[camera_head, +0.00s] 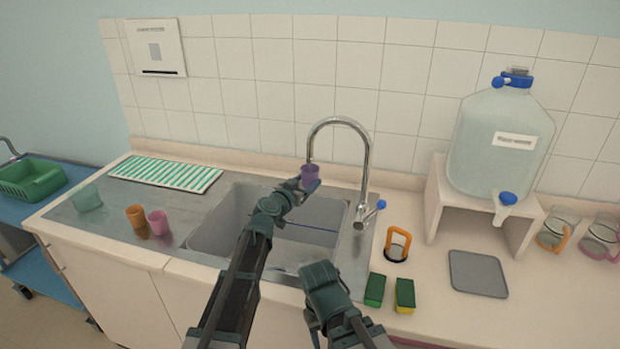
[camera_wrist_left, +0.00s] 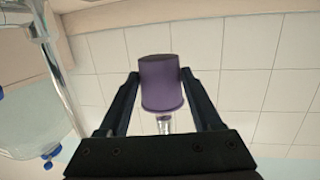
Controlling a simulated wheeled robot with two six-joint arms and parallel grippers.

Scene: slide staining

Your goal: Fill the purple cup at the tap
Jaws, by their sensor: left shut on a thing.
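The purple cup (camera_head: 310,174) is in the jaws of my left gripper (camera_head: 303,183), just under the spout of the curved metal tap (camera_head: 366,165) and above the sink (camera_head: 222,217). In the left wrist view the purple cup (camera_wrist_left: 160,84) sits between both fingers of my left gripper (camera_wrist_left: 159,80). The inside of the cup and any water in it are hidden. The tap has a lever with a blue end (camera_head: 381,204) at its right. My right arm (camera_head: 327,290) is at the front of the sink; its fingers cannot be made out.
Orange (camera_head: 136,216), pink (camera_head: 158,222) and pale green (camera_head: 87,197) cups stand on the drainboard at left. Two sponges (camera_head: 375,290) (camera_head: 405,295), an orange-handled item (camera_head: 397,244) and a grey mat (camera_head: 477,273) lie right of the sink. A large water bottle (camera_head: 500,140) stands on a raised stand.

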